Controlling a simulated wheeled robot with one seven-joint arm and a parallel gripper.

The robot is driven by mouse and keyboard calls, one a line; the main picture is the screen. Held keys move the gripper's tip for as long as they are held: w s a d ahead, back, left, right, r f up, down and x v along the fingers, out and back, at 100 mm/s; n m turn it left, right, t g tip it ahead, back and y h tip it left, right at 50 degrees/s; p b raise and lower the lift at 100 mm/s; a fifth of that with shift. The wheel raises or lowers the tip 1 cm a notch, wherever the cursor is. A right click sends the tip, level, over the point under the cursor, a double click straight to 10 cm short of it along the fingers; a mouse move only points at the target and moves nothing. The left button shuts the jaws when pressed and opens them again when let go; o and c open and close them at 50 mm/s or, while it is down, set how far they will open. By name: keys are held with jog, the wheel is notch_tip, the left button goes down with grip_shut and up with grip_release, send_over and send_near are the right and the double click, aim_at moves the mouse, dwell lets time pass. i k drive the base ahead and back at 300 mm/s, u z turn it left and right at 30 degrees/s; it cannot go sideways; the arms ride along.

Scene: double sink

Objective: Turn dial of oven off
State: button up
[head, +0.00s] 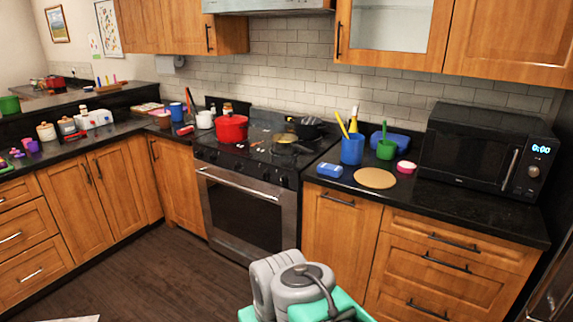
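The oven (243,218) stands against the back counter, left of the middle of the head view. It has a silver door with a dark window and a horizontal handle (238,184). A row of dark dials (266,176) runs along its front panel, just above the door. They are too small to tell which way each one is turned. Parts of my folded arm, grey and teal, show at the bottom middle, apart from the oven. I cannot make out my gripper's fingers in this view.
A red pot (231,129) and a pan (287,146) sit on the cooktop. A microwave (478,158) stands on the right counter, near blue and green cups (352,149). Wooden cabinets flank the oven. The dark floor (150,275) before it is clear.

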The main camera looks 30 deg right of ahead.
aim_at(238, 166)
jog(key=u, duration=0.55)
jog(key=i, duration=3.6)
jog(key=z, duration=1.3)
